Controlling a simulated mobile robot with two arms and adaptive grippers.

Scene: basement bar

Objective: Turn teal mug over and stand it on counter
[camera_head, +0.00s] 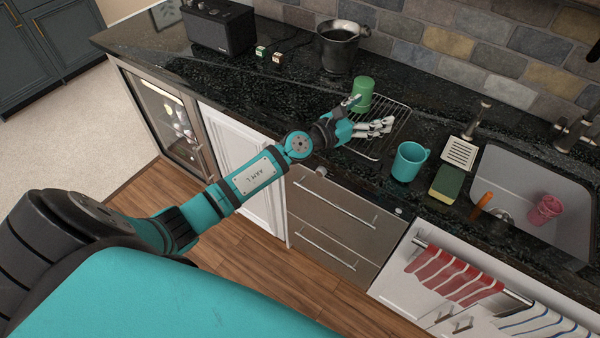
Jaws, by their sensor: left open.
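The teal mug (408,163) stands on the dark counter (300,112), right of the drying rack. Its open mouth appears to face up and its handle points right. My left gripper (371,112) is open and empty over the wire drying rack (396,128). It is up and left of the teal mug, apart from it, with its fingers just in front of a green cup (362,94). The green cup's lower part is partly hidden by the gripper. My right gripper is not in view.
Right of the mug lie a green-and-yellow sponge (446,185) and a white slotted tray (460,153). The sink (540,160) holds a pink cup (545,208). A dark bucket (338,48) and black speaker (219,28) stand at the back. Counter left of the rack is clear.

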